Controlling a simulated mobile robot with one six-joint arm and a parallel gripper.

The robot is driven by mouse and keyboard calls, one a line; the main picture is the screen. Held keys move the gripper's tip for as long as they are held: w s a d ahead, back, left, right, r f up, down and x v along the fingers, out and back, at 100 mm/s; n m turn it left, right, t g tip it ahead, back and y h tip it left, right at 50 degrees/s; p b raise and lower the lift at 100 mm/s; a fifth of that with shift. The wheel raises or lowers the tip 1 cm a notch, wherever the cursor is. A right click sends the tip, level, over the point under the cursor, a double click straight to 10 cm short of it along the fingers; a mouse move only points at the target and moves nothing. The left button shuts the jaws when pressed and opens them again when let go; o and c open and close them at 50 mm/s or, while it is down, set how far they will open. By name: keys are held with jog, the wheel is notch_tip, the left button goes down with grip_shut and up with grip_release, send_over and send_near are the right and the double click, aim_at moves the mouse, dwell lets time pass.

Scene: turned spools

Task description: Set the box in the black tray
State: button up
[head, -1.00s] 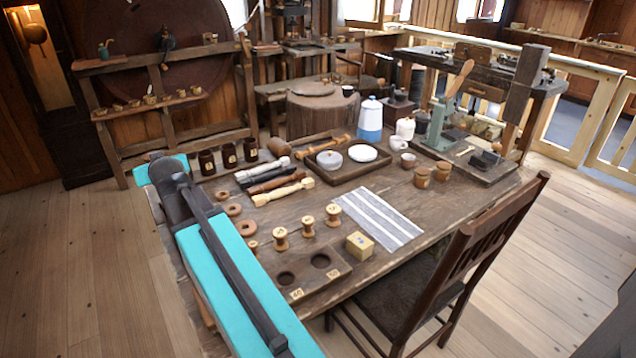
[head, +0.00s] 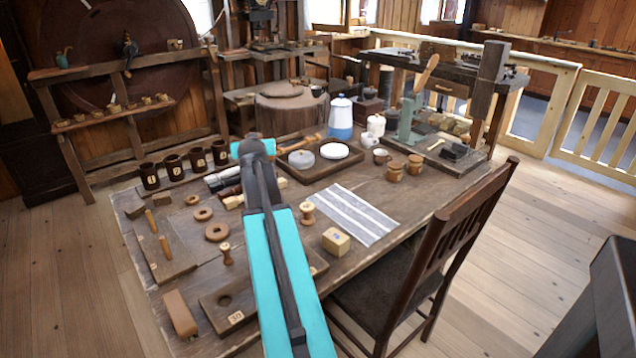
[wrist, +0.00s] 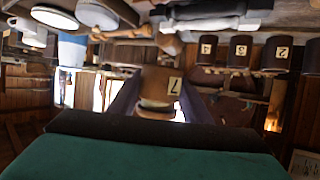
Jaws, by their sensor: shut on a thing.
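A small pale wooden box (head: 336,241) with a blue mark on its side sits on the table near the front edge, left of the chair. A dark tray (head: 312,179) with low walls stands farther back; a grey lidded pot (head: 301,159) and a white dish (head: 334,151) are in it. My gripper (wrist: 160,85) is apart from the box. In the wrist view its dark jaws are shut on a brown and cream wooden piece (wrist: 158,98) marked 7, perhaps a spool. In the head view my arm hides the jaws and this piece.
A dark board (head: 222,303) with round holes lies at the front, partly behind my arm. A spool (head: 307,212) stands left of the box. A striped cloth (head: 350,213) lies right of it. Several dark mugs (head: 173,166) line the back left. A chair (head: 440,245) is at the right.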

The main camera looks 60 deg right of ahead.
jog(key=s+d+f+m+g+h+b, duration=0.2)
jog(key=s+d+f+m+g, duration=0.1)
jog(key=s+d, duration=1)
jog(key=m+g+h+b, duration=0.1)
jog(key=m+g, duration=0.2)
send_over(363, 180)
notch_tip(363, 180, down, 2)
jog(key=shift+s+a+f, duration=0.1)
jog(key=shift+a, duration=0.05)
jog(key=shift+f, duration=0.1)
jog(key=shift+f, duration=3)
jog(key=shift+f+b, duration=0.35)
jog(key=shift+f, duration=1.55)
jog(key=shift+f, duration=0.15)
jog(key=o, duration=1.1)
